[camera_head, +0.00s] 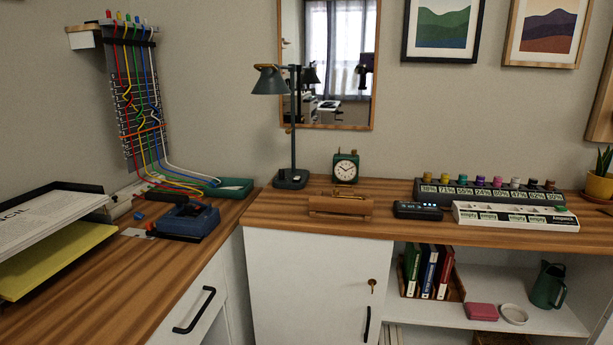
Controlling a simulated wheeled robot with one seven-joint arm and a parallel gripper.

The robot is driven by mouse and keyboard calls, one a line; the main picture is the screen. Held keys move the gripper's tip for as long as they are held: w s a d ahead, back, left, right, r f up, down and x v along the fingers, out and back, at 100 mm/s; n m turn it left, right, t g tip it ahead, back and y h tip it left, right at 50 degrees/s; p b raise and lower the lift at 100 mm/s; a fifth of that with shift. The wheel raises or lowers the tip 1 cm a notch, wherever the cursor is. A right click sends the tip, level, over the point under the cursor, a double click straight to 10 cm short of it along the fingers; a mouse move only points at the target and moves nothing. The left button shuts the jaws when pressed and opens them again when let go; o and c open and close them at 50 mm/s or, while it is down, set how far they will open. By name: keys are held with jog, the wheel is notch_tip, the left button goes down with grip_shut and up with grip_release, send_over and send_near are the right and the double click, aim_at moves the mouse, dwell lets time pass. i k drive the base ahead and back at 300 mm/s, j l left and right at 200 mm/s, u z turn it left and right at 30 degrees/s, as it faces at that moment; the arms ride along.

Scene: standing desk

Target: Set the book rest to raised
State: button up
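A brown wooden piece that looks like the book rest (341,207) lies low and nearly flat near the front edge of the wooden desk top (275,214), left of centre. A thin bar or rod shows along its top. No book stands on it. Its hinge or support is too small to make out. My gripper is not in view.
Behind it stand a green clock (345,167) and a dark desk lamp (292,140). A black digital device (417,211) and a white labelled strip (512,217) lie to its right. A blue tool (188,219) sits left. Below is a white cabinet door (305,288).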

aim_at(324, 204)
jog(key=i+l+u, duration=0.25)
jog(key=i+l, duration=0.2)
jog(key=i, duration=0.15)
jog(key=i+l+u, duration=0.25)
jog(key=i+l, duration=0.3)
